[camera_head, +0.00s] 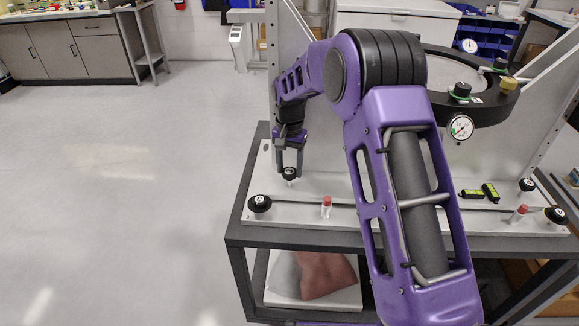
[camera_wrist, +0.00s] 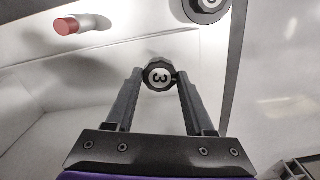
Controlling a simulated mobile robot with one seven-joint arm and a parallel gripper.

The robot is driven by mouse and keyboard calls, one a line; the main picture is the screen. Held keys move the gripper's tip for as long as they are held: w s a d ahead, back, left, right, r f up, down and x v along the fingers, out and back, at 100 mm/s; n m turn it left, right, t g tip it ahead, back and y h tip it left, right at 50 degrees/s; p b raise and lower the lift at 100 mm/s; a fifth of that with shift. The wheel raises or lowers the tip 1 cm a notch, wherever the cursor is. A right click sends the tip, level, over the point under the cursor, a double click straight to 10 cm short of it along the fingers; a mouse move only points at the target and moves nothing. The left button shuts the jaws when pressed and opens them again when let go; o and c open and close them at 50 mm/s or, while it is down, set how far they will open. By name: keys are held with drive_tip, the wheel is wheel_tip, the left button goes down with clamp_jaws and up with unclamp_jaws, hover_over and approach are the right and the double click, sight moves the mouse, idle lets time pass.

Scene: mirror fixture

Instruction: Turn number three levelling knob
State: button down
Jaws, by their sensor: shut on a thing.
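The number three levelling knob (camera_wrist: 158,77) is small, black and ridged, with a white disc marked 3. It sits between the two fingertips of my gripper (camera_wrist: 159,73) in the wrist view, and both fingertips touch its sides. In the head view the same knob (camera_head: 289,174) stands at the back left of the light base plate (camera_head: 300,212). My gripper (camera_head: 289,167) points down over it and is shut on it. The digit appears upside down in the wrist view.
Another black knob (camera_head: 260,204) stands at the plate's front left, with a red-capped vial (camera_head: 326,208) to its right. More knobs (camera_head: 526,185) (camera_head: 556,215) and small green-yellow levels (camera_head: 471,193) are at the right. An upright grey panel (camera_head: 285,100) rises behind my gripper.

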sight(290, 171)
drive_tip(key=shift+c, duration=1.3)
unclamp_jaws()
drive_tip(key=shift+r, duration=0.1)
wheel_tip(290, 171, up, 17)
drive_tip(key=p, duration=0.1)
drive_tip(key=shift+r, duration=0.15)
